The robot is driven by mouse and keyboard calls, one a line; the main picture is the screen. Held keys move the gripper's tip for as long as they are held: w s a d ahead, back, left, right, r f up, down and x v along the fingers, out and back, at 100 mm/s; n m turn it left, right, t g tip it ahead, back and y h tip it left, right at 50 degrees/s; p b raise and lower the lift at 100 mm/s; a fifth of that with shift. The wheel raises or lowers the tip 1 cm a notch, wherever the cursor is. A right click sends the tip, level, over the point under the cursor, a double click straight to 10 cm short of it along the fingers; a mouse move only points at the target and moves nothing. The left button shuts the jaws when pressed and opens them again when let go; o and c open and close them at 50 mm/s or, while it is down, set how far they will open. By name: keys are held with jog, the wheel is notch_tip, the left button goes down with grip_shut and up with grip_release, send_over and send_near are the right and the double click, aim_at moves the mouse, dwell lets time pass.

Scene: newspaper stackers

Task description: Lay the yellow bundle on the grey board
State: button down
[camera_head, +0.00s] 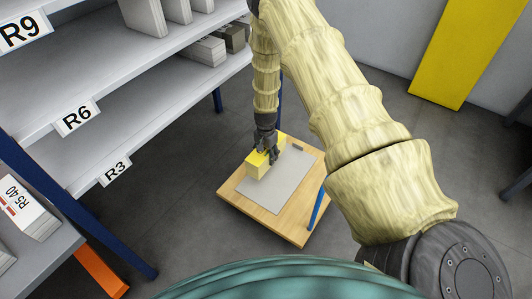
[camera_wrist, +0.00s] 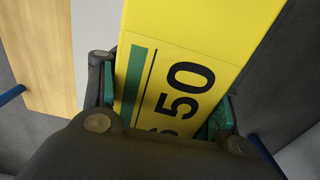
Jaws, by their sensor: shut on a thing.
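The yellow bundle (camera_head: 257,167) is a block in my gripper (camera_head: 267,150), over the left back part of the grey board (camera_head: 275,192). I cannot tell whether it touches the board or hangs a little above it. In the wrist view the bundle (camera_wrist: 190,38) fills the space between my gripper's fingers (camera_wrist: 166,112), showing a green stripe and black print with "50". Green pads press its two sides, and its near end is hidden by the gripper. The grey board is a flat, thin sheet.
The board lies on a wooden top (camera_head: 235,193), with a blue bar (camera_head: 318,208) at its right edge. Shelves (camera_head: 140,85) labelled R9, R6 and R3 hold several stacks at left. A white bundle (camera_head: 27,212) lies at lower left. A yellow panel (camera_head: 462,50) stands behind.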

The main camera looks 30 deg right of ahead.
jog(key=shift+w+f+b, duration=0.1)
jog(key=shift+f+b, duration=1.05)
jog(key=shift+f, duration=2)
jog(key=shift+f, duration=0.5)
jog(key=shift+c, duration=2)
grip_release()
jog(key=shift+o, duration=0.4)
notch_tip(320, 180, up, 12)
